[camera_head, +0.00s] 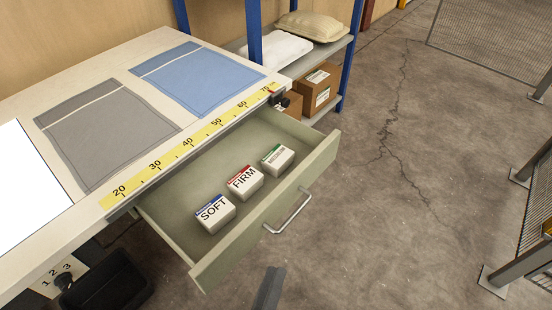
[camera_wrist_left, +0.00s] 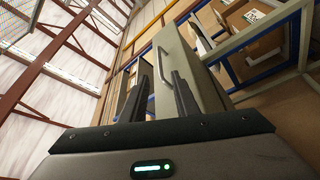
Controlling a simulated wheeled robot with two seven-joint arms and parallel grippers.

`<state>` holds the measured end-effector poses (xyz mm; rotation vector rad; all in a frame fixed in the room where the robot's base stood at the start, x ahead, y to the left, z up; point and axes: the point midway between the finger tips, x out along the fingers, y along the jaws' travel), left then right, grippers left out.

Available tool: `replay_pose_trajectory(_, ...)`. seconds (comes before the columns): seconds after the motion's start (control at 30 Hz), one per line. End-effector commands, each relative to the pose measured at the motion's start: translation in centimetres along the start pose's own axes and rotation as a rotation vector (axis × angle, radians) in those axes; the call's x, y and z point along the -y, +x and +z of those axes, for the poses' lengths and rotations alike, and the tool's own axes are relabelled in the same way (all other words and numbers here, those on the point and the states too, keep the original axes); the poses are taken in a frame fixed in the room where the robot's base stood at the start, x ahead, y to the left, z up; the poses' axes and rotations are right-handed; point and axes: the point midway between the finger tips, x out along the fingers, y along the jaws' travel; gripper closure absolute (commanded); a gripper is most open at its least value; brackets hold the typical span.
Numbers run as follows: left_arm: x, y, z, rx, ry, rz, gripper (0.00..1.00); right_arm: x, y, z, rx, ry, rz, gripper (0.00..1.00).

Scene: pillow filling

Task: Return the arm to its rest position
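My left gripper shows in the left wrist view (camera_wrist_left: 160,82) with its two dark fingers apart and nothing between them. In the head view only a dark part of the left gripper (camera_head: 270,288) shows at the bottom edge, in front of the drawer and clear of it. The drawer (camera_head: 318,160) is pulled open under the table. Its metal handle (camera_head: 288,212) is free of the gripper and also shows beyond the fingers in the left wrist view (camera_wrist_left: 164,66). My right gripper is in neither view.
Boxes marked SOFT (camera_head: 215,214) and FIRM (camera_head: 244,183) and a green-labelled box (camera_head: 278,159) stand in the drawer. Grey (camera_head: 105,138) and blue (camera_head: 200,80) fabric covers lie on the table. A shelf behind holds pillows and cartons. Floor at right is clear up to mesh fencing.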

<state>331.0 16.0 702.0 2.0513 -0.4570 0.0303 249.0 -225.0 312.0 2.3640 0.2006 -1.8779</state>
Motion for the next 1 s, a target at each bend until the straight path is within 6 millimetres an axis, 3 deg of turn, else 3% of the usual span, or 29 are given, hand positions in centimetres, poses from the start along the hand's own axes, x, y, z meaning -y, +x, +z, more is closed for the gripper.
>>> replay_pose_trajectory(0.27,0.9,0.1,0.6,0.026,0.03,-0.016,0.72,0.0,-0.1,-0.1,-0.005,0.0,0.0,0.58)
replay_pose_trajectory(0.43,5.0,0.1,2.6,0.134,0.154,-0.086,0.72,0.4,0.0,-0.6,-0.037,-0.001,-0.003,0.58)
replay_pose_trajectory(0.57,10.9,-0.7,4.7,0.28,0.307,-0.187,0.72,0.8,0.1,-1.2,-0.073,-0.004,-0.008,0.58)
replay_pose_trajectory(0.67,16.6,-2.3,6.0,0.419,0.436,-0.287,0.72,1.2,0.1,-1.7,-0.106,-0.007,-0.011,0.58)
replay_pose_trajectory(0.8,24.6,-6.0,6.9,0.631,0.599,-0.438,0.72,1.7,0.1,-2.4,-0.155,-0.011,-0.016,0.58)
replay_pose_trajectory(0.9,29.7,-9.4,6.8,0.782,0.689,-0.545,0.72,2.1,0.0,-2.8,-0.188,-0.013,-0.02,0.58)
replay_pose_trajectory(1.0,33.5,-12.8,6.4,0.915,0.75,-0.634,0.72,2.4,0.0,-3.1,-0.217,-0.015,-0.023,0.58)
